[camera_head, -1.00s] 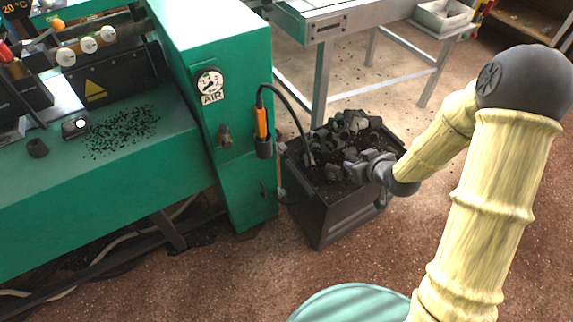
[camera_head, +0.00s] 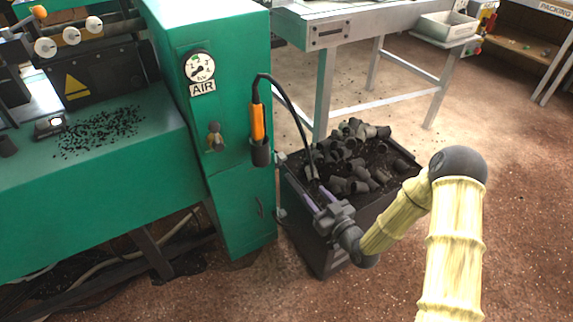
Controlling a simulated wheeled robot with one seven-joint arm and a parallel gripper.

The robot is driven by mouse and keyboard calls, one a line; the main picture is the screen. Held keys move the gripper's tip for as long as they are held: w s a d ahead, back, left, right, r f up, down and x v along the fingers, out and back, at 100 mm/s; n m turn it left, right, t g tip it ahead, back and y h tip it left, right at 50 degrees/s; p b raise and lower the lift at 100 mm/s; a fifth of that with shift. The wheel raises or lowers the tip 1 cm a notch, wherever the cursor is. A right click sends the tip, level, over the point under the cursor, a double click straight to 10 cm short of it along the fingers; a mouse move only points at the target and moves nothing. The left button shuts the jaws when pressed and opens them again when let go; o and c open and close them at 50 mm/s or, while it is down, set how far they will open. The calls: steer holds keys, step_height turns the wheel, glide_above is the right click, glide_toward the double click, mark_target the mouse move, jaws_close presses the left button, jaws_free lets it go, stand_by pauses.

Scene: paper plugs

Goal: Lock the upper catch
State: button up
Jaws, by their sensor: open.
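A small grey fitting (camera_head: 281,158), apparently the upper catch, shows at the machine's right edge by the top corner of the dark bin (camera_head: 311,240). A second small fitting (camera_head: 280,213), apparently the lower catch, is below it. They are too small to tell whether either is locked. My gripper (camera_head: 299,179) is open and empty, with its two purplish fingers pointing up and left. In the picture its fingertips are a little below and right of the upper fitting, apart from it. The gripper covers part of the bin's rim and near side.
The green machine (camera_head: 237,195) stands left of the bin, with an orange-handled tool (camera_head: 257,122) in a holder and a cable looping over the bin. Dark plugs (camera_head: 355,160) fill the bin. A metal table (camera_head: 355,30) stands behind. Floor in front is clear.

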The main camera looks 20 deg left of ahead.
mark_target(284, 160)
steer(key=b+x, duration=0.3)
steer(key=x, duration=1.4)
steer(key=shift+w+a+b, duration=0.15)
steer(key=shift+w+b, duration=0.05)
steer(key=shift+b, duration=0.2)
jaws_close()
